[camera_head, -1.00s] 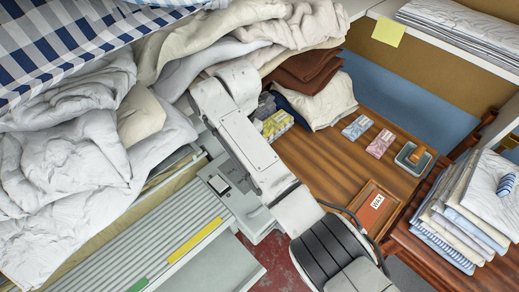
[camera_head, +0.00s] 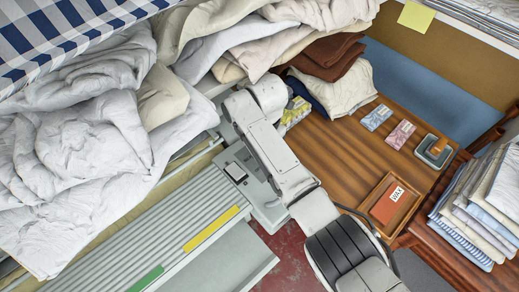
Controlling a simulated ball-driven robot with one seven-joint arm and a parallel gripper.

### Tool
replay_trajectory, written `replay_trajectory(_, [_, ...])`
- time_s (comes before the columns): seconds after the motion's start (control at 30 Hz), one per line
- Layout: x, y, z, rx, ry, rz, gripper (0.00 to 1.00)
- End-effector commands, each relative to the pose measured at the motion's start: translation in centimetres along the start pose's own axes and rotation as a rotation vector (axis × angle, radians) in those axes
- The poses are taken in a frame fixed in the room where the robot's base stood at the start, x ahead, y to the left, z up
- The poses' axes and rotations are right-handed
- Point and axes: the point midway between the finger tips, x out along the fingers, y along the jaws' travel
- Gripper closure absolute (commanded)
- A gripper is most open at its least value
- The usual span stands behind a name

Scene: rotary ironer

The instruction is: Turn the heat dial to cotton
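The ironer's long grey ribbed part (camera_head: 135,245) runs along the lower left, with a yellow strip (camera_head: 211,229) and a green strip (camera_head: 147,279) on its edge. At its right end is a light grey housing (camera_head: 262,203) with a small dark-framed panel (camera_head: 235,171). No heat dial can be made out; my arm covers part of this end. My arm reaches up from the bottom centre and bends over beside the housing. My gripper does not show; the far end of the arm is hidden behind its own links.
Rumpled white bedding (camera_head: 75,150) fills the left. A wooden table (camera_head: 340,150) at the right carries folded cloths (camera_head: 340,82), small boxes (camera_head: 377,117), a grey dish (camera_head: 430,160) and a tray with a red card (camera_head: 390,204). A linen stack (camera_head: 470,215) stands far right. Red floor shows below the housing.

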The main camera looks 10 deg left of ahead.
Motion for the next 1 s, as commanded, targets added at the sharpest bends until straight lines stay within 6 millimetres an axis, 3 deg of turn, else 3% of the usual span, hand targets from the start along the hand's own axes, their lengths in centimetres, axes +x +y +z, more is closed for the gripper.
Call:
replay_trajectory(0.43, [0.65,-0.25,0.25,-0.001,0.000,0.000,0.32])
replay_trajectory(1.0, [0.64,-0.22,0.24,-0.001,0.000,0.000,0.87])
